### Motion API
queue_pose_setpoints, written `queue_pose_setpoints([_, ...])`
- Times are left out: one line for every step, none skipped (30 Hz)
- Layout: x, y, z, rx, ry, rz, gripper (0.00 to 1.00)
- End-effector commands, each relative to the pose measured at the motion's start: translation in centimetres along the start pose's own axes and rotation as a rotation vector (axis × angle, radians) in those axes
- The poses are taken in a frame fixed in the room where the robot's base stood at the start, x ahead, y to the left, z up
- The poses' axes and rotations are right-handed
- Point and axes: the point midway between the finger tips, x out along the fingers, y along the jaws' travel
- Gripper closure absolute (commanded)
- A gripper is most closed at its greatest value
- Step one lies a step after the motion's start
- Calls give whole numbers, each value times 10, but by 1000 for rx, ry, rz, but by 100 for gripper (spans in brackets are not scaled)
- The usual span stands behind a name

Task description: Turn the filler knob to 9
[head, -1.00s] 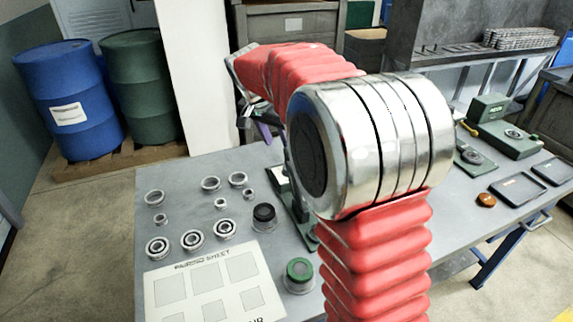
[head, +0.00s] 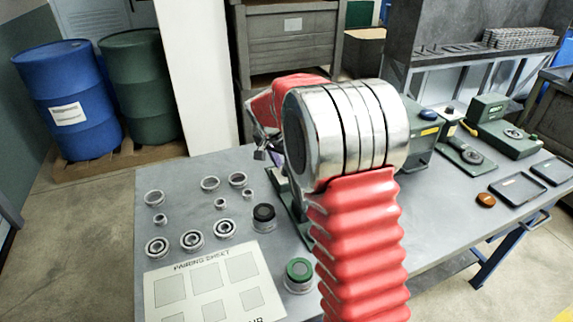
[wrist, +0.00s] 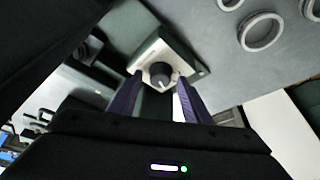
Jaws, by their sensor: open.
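A dark round knob (wrist: 160,73) with a pale pointer mark sits on a light panel (wrist: 183,57) of a green machine in the wrist view. I take it for the filler knob; no scale numbers are readable. My gripper (wrist: 159,80) is open, its two purple fingers on either side of the knob in that picture. I cannot tell whether they touch it or stop short. In the head view my own arm mostly hides the gripper (head: 272,157) and the machine. Only part of the machine's green base (head: 300,222) shows there.
Several metal rings and bearings (head: 192,240) lie at the table's left, above a pairing sheet (head: 208,283). A black-topped pot (head: 264,217) and a green-topped pot (head: 299,275) stand near the machine. Green instruments (head: 503,127) and trays (head: 519,187) are at the right.

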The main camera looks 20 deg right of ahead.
Motion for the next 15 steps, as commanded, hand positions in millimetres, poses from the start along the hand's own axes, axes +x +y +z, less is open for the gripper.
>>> queue_pose_setpoints([1, 0, 0, 0, 0, 0, 56])
queue_pose_setpoints([1, 0, 0, 0, 0, 0, 56])
queue_pose_setpoints([1, 0, 0, 0, 0, 0, 56])
queue_pose_setpoints([0, 0, 0, 0, 0, 0, 56])
queue_pose_setpoints([0, 0, 0, 0, 0, 0, 56])
queue_pose_setpoints([0, 0, 0, 0, 0, 0, 56])
queue_pose_setpoints([0, 0, 0, 0, 0, 0, 56])
queue_pose_setpoints([0, 0, 0, -1, 0, 0, 57])
queue_pose_setpoints([0, 0, 0, -1, 0, 0, 60])
queue_pose_setpoints([0, 0, 0, -1, 0, 0, 62])
queue_pose_setpoints([0, 0, 0, -1, 0, 0, 64])
queue_pose_setpoints([0, 0, 0, -1, 0, 0, 67])
queue_pose_setpoints([0, 0, 0, -1, 0, 0, 69])
queue_pose_setpoints([0, -1, 0, -1, 0, 0, 71])
queue_pose_setpoints([0, -1, 0, -1, 0, 0, 74])
